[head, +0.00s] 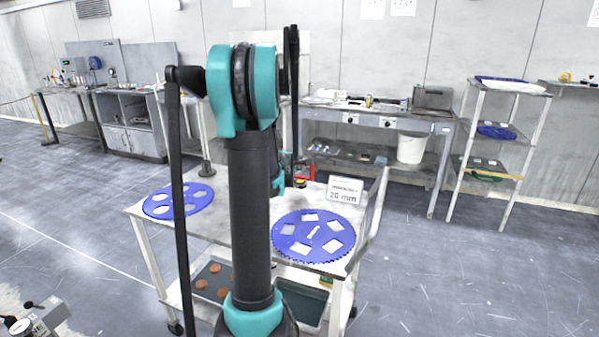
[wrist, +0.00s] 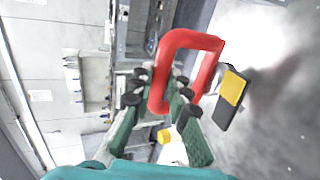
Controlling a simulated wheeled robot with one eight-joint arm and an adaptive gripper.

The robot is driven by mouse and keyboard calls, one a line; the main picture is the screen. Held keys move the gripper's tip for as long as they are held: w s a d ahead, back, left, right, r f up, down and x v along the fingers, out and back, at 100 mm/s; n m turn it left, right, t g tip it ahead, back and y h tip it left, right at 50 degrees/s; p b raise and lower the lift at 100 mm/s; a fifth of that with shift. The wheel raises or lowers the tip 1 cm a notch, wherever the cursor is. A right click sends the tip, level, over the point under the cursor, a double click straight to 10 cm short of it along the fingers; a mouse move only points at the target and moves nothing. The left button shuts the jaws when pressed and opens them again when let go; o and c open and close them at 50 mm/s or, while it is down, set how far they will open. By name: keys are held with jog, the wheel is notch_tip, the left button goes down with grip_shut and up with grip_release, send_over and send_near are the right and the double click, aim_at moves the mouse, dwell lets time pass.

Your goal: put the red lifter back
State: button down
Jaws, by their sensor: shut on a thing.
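The red lifter (wrist: 207,75) shows in the wrist view as a red loop-shaped handle. My gripper (wrist: 160,88) is shut on it, with its green fingers and dark pads around the handle's near side. A black block with a yellow patch (wrist: 231,97) shows just right of the handle; I cannot tell whether it is part of the lifter. In the head view my arm covers most of the gripper, and only small red and dark parts show beside the arm, above the cart.
A white cart (head: 253,238) carries two blue perforated discs, at left (head: 178,201) and right (head: 314,236), and a "20 mm" sign (head: 344,190). Its lower shelf holds orange discs and a tray. A bench (head: 438,124) and a shelf rack (head: 473,140) stand behind. The floor at right is clear.

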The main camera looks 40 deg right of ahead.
aim_at(299, 178)
jog(key=shift+f, duration=1.65)
jog(key=c, duration=1.5)
grip_release()
jog(key=shift+o, duration=0.2)
jog(key=v, duration=1.2)
jog(key=s+a+f+m+y, duration=0.1)
jog(key=a+f+y, duration=0.1)
jog(key=a, duration=0.6)
jog(key=s+a+f+m+y, duration=0.1)
jog(key=a+f+y, duration=0.1)
jog(key=a, duration=0.6)
jog(key=s+a+f+m+y, duration=0.1)
jog(key=a+f, duration=0.3)
jog(key=a, duration=0.4)
jog(key=shift+s+a+f+m+y, duration=0.25)
jog(key=shift+s+a+m+y, duration=0.15)
jog(key=shift+y, duration=0.4)
jog(key=s+a+f+g+y, duration=0.1)
jog(key=s+a+f+y, duration=0.1)
jog(key=s+a, duration=0.3)
jog(key=s+a+f+m+g+y, duration=0.1)
jog(key=s+a+f+y, duration=0.2)
jog(key=a, duration=1)
jog(key=s+f, duration=0.1)
jog(key=s, duration=0.1)
jog(key=shift+s+f+m+y, duration=0.3)
jog(key=shift+s, duration=0.1)
